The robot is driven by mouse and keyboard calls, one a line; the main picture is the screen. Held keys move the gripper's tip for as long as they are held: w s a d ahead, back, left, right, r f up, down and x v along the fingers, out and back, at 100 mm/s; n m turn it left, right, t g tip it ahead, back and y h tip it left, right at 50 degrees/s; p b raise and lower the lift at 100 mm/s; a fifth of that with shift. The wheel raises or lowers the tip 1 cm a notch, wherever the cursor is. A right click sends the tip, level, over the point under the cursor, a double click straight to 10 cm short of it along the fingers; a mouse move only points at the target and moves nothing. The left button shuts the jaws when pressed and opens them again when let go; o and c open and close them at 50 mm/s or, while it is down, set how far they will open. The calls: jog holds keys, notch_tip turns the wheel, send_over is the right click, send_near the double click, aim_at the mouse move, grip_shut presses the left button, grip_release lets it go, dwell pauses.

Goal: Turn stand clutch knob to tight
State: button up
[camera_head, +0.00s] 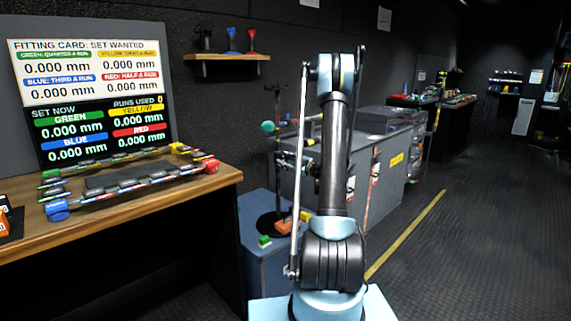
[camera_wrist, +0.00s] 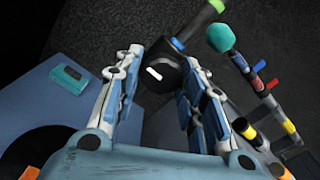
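In the wrist view, a dark knob-like piece (camera_wrist: 152,76) with a white mark shows between the fingers of my gripper (camera_wrist: 162,60). It looks like the stand's clutch knob, but its label and setting cannot be read. The two fingers are apart, one on each side of it, and I cannot tell whether either touches it. A dark rod with blue and green bands runs from it to the upper right. In the head view, the thin stand (camera_head: 277,172) rises from a round black base, partly behind my arm. My gripper is mostly hidden there.
A teal ball (camera_wrist: 221,38) and a colour-banded rod (camera_wrist: 258,82) lie close right of my fingers. A small teal block (camera_wrist: 68,77) sits on the blue surface at left. In the head view, a desk (camera_head: 120,212) with a screen (camera_head: 92,90) stands left; the floor at right is clear.

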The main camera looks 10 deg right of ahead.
jog(key=shift+o, duration=1.1)
jog(key=v, duration=1.2)
jog(key=shift+a, duration=0.1)
